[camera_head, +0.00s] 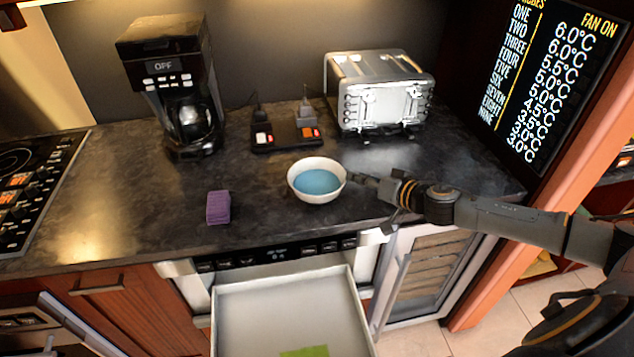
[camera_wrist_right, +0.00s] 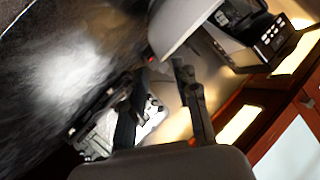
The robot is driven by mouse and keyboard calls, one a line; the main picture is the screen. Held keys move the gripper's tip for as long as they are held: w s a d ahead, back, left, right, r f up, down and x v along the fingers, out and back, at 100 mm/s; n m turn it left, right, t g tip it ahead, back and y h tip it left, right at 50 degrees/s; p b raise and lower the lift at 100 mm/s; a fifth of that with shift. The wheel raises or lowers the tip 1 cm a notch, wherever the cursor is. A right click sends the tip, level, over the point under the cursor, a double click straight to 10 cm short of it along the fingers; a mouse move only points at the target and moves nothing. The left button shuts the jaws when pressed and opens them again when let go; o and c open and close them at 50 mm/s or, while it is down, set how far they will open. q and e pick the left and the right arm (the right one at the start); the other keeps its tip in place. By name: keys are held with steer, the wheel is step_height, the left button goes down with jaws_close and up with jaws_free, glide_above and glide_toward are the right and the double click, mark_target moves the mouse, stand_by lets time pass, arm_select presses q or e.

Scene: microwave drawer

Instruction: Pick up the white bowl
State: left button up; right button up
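The white bowl (camera_head: 305,193) stands upright on the dark countertop, with a flat blue surface inside. My right gripper (camera_head: 358,179) is at the bowl's right side, with its fingertips close to the rim. I cannot tell if they touch it. In the right wrist view my gripper's two dark fingers (camera_wrist_right: 160,100) are spread apart with nothing between them. A pale curved surface, which looks like the bowl (camera_wrist_right: 180,24), shows beyond the fingertips there. My left gripper is not in view.
A purple sponge (camera_head: 218,207) lies left of the bowl. An open drawer (camera_head: 284,306) below the counter holds a green item (camera_head: 305,352). A stove (camera_head: 35,185) is at the left.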

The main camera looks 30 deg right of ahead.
mark_target(341, 169)
steer(key=shift+p+x, duration=0.35)
steer(key=shift+x, duration=0.6)
steer(key=shift+w+a+r, duration=0.15)
steer(key=shift+w, duration=0.2)
steer(key=p+x, duration=0.2)
steer(key=x, duration=0.2)
steer(key=shift+w+r, duration=0.1)
steer(key=shift+w, duration=0.2)
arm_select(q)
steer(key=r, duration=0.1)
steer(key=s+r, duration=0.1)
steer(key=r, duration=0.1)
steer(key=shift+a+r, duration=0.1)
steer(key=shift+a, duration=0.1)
arm_select(e)
jaws_close()
